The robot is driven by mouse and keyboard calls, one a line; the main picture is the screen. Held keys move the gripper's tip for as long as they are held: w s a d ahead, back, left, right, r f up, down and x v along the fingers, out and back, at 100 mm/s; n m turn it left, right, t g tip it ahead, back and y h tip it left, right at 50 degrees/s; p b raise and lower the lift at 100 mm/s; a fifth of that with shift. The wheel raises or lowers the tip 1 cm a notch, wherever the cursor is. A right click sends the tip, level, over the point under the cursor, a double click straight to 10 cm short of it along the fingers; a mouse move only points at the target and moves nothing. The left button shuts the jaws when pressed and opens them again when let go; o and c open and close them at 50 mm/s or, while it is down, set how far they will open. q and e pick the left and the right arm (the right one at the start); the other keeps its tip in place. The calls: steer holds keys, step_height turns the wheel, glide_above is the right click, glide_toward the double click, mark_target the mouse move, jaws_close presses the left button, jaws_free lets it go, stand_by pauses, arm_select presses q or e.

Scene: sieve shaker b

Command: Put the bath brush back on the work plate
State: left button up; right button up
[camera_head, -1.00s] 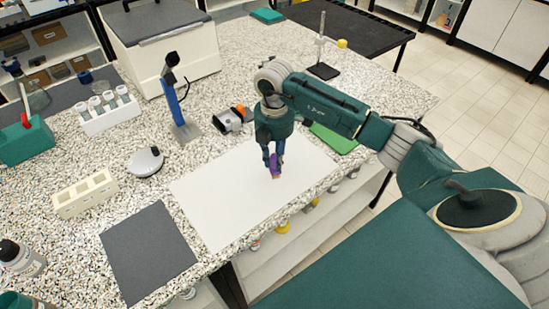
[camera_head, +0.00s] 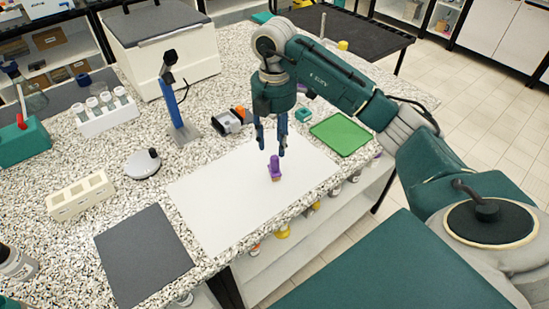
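A small purple piece with a yellowish foot (camera_head: 275,170), which I take to be the bath brush, stands on the white work plate (camera_head: 215,205), right of the plate's middle. My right gripper (camera_head: 271,151) points down just above and behind it in the camera_head view. Its two fingers are apart, with nothing seen between them, and the purple piece is clear of them. My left gripper is not in view.
A green tray (camera_head: 341,134) lies right of the plate and a dark grey mat (camera_head: 143,255) lies left of it. A blue stand (camera_head: 175,100), a round white device (camera_head: 143,164) and a cream rack (camera_head: 82,195) stand behind and left.

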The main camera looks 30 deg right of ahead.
step_height(320, 180, up, 4)
steer(key=shift+s+f, duration=0.1)
stand_by(0.7)
